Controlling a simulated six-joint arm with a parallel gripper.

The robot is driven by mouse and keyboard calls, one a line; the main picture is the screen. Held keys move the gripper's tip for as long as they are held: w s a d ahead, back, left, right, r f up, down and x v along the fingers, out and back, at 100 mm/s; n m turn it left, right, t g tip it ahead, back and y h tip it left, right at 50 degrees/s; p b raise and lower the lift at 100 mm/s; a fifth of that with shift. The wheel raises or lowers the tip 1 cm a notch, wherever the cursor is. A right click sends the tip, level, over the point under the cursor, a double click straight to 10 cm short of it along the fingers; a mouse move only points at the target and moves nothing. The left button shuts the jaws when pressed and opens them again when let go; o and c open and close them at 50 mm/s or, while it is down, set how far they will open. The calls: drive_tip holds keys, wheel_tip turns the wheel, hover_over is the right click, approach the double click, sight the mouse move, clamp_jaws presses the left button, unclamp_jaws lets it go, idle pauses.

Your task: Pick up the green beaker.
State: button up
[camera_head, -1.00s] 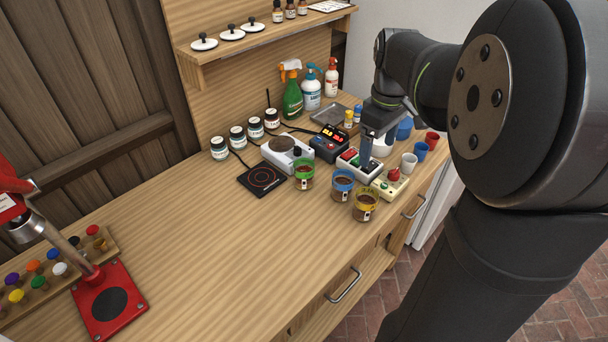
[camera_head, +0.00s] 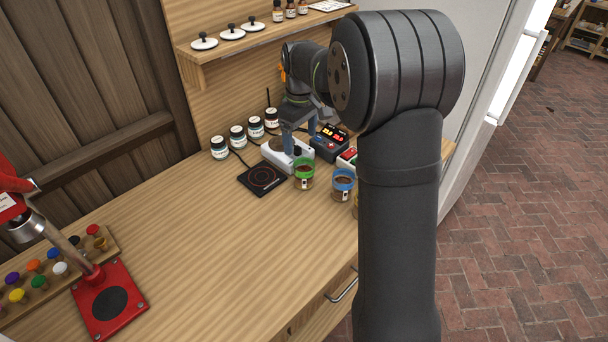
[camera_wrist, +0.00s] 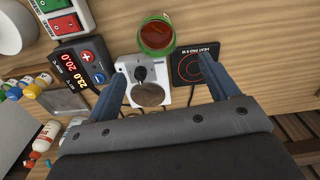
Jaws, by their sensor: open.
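The green beaker (camera_head: 303,176) is a clear vessel with a green rim and brown contents, upright on the wooden counter in front of the white stirrer. It also shows in the wrist view (camera_wrist: 156,34), at the top centre, just beyond my fingertips. My gripper (camera_head: 300,144) is open and empty, pointing down above the white stirrer, behind the beaker. In the wrist view its two fingers (camera_wrist: 161,64) are spread wide, with the stirrer between and below them. Nothing is between the jaws at their height.
A white stirrer (camera_head: 284,158) and a black heat pad (camera_head: 262,178) lie close to the beaker. A blue-rimmed beaker (camera_head: 342,184) stands to its right. A display box (camera_head: 330,143) is behind. Jars (camera_head: 238,138) line the back.

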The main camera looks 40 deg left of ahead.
sight(304, 173)
drive_tip(key=shift+w+d+f, duration=0.1)
drive_tip(key=shift+d+f, duration=0.05)
drive_tip(key=shift+f, duration=1.85)
drive_tip(key=shift+d+f, duration=0.15)
drive_tip(key=shift+f, duration=1.85)
drive_tip(key=shift+w+d+f, duration=0.1)
drive_tip(key=shift+d+f, duration=0.05)
drive_tip(key=shift+f, duration=1.85)
drive_tip(key=c, duration=1.2)
